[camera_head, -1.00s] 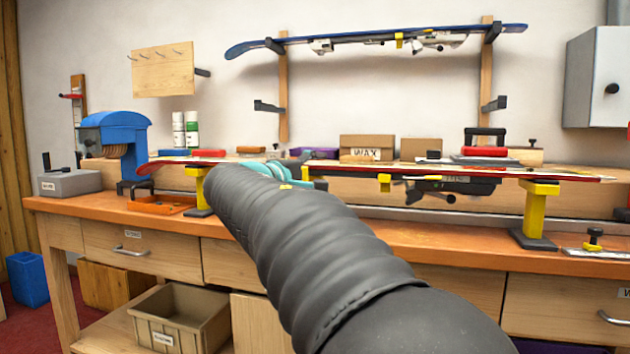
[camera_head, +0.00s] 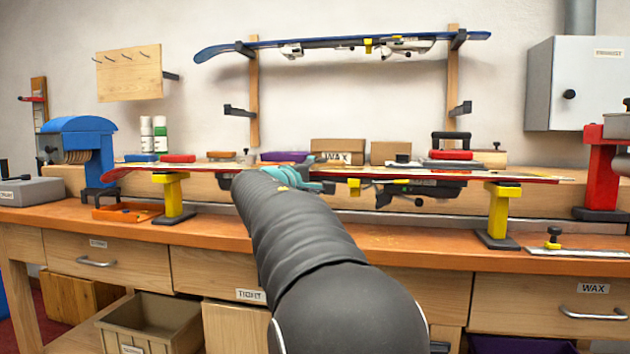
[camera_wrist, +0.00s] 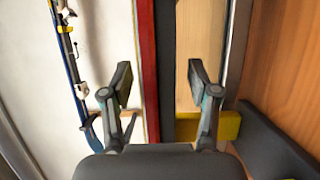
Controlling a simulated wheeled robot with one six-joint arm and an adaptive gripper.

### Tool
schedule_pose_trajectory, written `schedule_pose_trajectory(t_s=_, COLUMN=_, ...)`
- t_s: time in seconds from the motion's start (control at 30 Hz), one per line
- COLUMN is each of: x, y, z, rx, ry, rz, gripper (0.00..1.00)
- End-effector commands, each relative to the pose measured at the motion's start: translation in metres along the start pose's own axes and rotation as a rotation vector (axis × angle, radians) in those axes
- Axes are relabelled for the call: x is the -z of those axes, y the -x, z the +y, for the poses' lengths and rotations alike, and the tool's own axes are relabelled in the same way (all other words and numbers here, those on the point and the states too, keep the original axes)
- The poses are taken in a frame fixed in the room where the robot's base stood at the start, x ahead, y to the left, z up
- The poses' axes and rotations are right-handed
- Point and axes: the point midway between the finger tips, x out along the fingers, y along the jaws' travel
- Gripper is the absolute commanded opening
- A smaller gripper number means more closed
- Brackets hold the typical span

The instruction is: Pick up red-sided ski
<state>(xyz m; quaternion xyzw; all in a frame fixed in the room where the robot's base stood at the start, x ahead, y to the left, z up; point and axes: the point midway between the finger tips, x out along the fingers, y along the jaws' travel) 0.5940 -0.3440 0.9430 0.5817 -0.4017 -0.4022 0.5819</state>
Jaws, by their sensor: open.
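My gripper (camera_wrist: 160,88) is open, with one finger on each side of the strip. I cannot tell whether either finger touches it.
Yellow supports (camera_head: 499,212) and (camera_head: 173,195) stand on the bench. A blue ski (camera_head: 340,41) hangs on the wall rack. A blue device (camera_head: 83,145) stands at left, a red one (camera_head: 602,170) at right.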

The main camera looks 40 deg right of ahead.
Motion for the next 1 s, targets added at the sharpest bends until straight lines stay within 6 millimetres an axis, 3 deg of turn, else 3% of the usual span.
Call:
schedule_pose_trajectory(t_s=0.13, x=0.0, y=-0.019, z=0.0, rx=0.0, ry=0.0, rz=-0.002, gripper=0.6)
schedule_pose_trajectory(t_s=0.37, x=0.0, y=-0.022, z=0.0, rx=-0.001, ry=-0.001, rz=0.001, gripper=0.6)
schedule_pose_trajectory(t_s=0.63, x=0.0, y=-0.022, z=0.0, rx=0.0, ry=-0.001, rz=0.001, gripper=0.0)
schedule_pose_trajectory(t_s=1.0, x=-0.001, y=-0.021, z=0.007, rx=-0.006, ry=-0.004, rz=0.0, gripper=0.0)
